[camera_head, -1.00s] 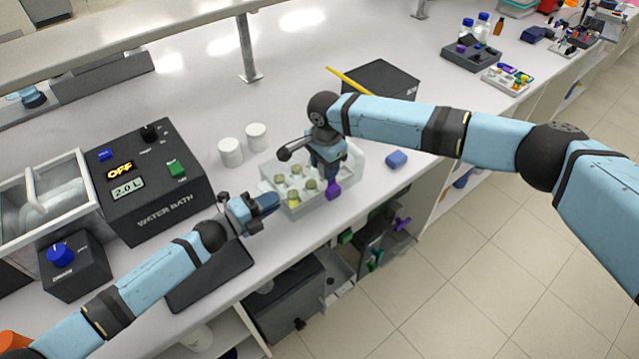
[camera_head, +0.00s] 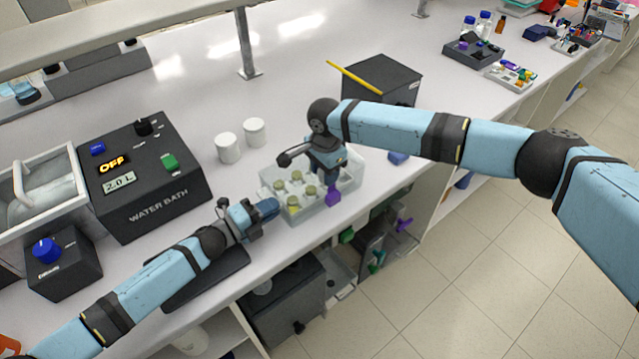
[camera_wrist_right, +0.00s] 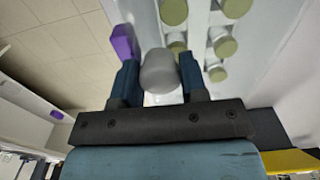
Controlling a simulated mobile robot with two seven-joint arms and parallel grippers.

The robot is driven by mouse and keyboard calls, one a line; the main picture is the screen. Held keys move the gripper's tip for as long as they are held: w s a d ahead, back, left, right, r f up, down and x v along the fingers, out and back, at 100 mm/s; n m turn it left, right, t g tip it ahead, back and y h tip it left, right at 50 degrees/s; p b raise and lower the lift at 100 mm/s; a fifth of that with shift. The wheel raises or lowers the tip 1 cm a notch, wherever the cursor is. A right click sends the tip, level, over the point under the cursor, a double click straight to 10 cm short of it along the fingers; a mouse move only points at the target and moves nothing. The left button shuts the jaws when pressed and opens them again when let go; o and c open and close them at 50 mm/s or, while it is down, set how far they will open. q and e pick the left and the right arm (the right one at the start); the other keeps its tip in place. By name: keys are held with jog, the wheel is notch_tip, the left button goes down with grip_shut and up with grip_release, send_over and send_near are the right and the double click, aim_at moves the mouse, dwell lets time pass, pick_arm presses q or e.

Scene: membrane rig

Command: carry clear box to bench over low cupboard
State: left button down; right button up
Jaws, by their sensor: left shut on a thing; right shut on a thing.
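The clear box (camera_head: 290,215) stands on the white bench and holds several vials with olive lids (camera_head: 292,203). My left gripper (camera_head: 270,207) is at the box's left front corner, closed on its wall; the fingertips are small in view. My right gripper (camera_head: 329,180) reaches down over the front right part of the box. In the right wrist view its fingers (camera_wrist_right: 158,82) are closed around a grey-white rounded piece (camera_wrist_right: 160,72); I cannot tell if it is part of the box.
A water bath unit (camera_head: 150,190) stands left, with two white jars (camera_head: 228,148) behind the box. A purple block (camera_head: 333,197) is below my right gripper, a blue block (camera_head: 397,157) to the right. A black box (camera_head: 385,75) stands behind.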

pick_arm(q)
jog(key=c, duration=1.3)
grip_release()
jog(key=shift+c, duration=0.2)
pick_arm(e)
jog(key=o, duration=1)
pick_arm(q)
jog(key=shift+o, duration=0.7)
pick_arm(e)
jog(key=shift+o, duration=0.8)
pick_arm(q)
jog(key=shift+s, duration=0.1)
jog(key=v, duration=1.1)
jog(key=shift+s+a+r, duration=0.1)
jog(key=shift+s+a, duration=0.1)
jog(key=shift+a, duration=0.2)
pick_arm(e)
jog(key=shift+r, duration=0.25)
notch_tip(320, 180, up, 12)
jog(key=shift+f, duration=0.2)
